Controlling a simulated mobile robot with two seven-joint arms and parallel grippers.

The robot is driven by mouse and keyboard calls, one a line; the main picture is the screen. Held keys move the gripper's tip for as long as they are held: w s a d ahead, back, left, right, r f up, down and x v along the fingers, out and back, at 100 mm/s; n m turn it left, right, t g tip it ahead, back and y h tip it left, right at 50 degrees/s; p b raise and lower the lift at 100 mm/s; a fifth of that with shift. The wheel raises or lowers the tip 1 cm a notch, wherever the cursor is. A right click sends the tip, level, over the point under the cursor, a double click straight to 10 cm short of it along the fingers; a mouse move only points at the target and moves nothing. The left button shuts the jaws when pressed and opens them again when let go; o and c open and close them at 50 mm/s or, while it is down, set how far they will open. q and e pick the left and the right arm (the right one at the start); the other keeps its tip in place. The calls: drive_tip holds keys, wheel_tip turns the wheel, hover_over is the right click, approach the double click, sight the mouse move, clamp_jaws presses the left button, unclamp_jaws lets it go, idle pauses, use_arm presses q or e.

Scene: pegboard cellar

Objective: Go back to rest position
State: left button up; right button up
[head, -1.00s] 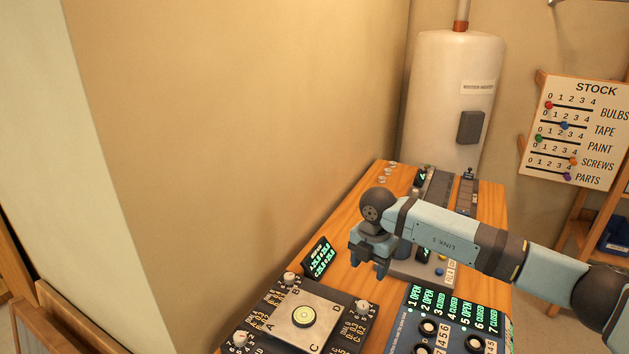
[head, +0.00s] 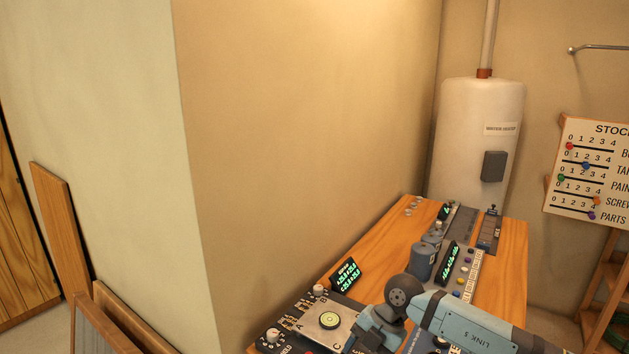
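My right arm comes in from the right, and its gripper (head: 368,343) hangs low at the bottom edge of the head view. It is close beside the board with the round bubble level (head: 330,320), on that board's right. The arm's wrist covers part of the bench. The fingertips are too small and cut off to show a gap. Nothing can be made out in the gripper. My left gripper is not in view.
A wooden bench (head: 392,233) carries a small green display (head: 347,274), a dark cylinder (head: 423,262) and a button panel (head: 465,279). A white water heater (head: 475,140) stands behind. A wall corner and leaning boards (head: 62,225) are on the left. A stock board (head: 595,165) hangs right.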

drive_tip(key=s+a+r+m+t+y+p, duration=0.2)
drive_tip(key=s+a+r+m+t+y, duration=0.3)
drive_tip(key=s+a+y, duration=0.75)
drive_tip(key=s+d+f+m+t+h+p, duration=0.1)
drive_tip(key=s+d+f+m+t+h, duration=0.1)
drive_tip(key=d+f+m+t+h, duration=0.45)
drive_tip(key=s+d+f+m+t+h+p, duration=0.1)
drive_tip(key=d+f+m+t+h, duration=0.15)
drive_tip(key=d+m+t, duration=0.65)
use_arm(q)
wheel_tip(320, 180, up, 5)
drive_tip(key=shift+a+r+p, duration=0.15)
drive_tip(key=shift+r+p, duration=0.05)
drive_tip(key=shift+p, duration=0.4)
use_arm(e)
drive_tip(key=s+d+f+m+g+h, duration=0.2)
drive_tip(key=s+d+f+g, duration=0.1)
drive_tip(key=s, duration=0.3)
drive_tip(key=s+d+f+m+g+h, duration=0.3)
drive_tip(key=s+f+g, duration=0.2)
drive_tip(key=s, duration=0.1)
drive_tip(key=shift+s+d+f+m, duration=0.3)
drive_tip(key=shift+s+m, duration=0.05)
drive_tip(key=shift+h, duration=0.25)
